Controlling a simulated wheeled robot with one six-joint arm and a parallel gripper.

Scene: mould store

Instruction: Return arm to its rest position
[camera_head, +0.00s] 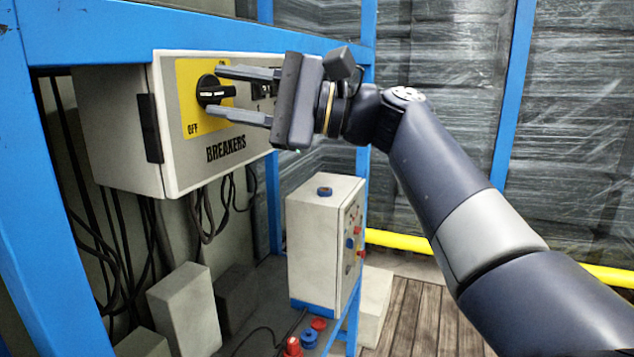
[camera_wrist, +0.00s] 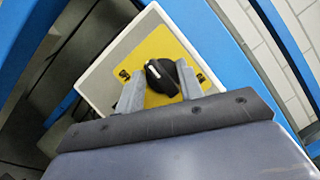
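My gripper (camera_head: 240,95) is at the upper middle of the head view, its two fingers pointing left at the breakers box (camera_head: 215,150). The fingers are spread apart, one above and one below the black rotary knob (camera_head: 212,90) on its yellow plate (camera_head: 190,120). In the wrist view the open fingers (camera_wrist: 160,92) stand on either side of the knob (camera_wrist: 160,76). Whether they touch it I cannot tell. The knob's white line lies roughly level in the head view, with the word OFF below it. My arm reaches in from the lower right.
A blue frame (camera_head: 215,28) surrounds the box above and at the left. A grey control box (camera_head: 318,235) with coloured buttons stands below. Cables (camera_head: 205,215) hang under the breakers box. A yellow rail (camera_head: 400,241) runs behind my arm. Wooden floor (camera_head: 420,310) shows at the lower right.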

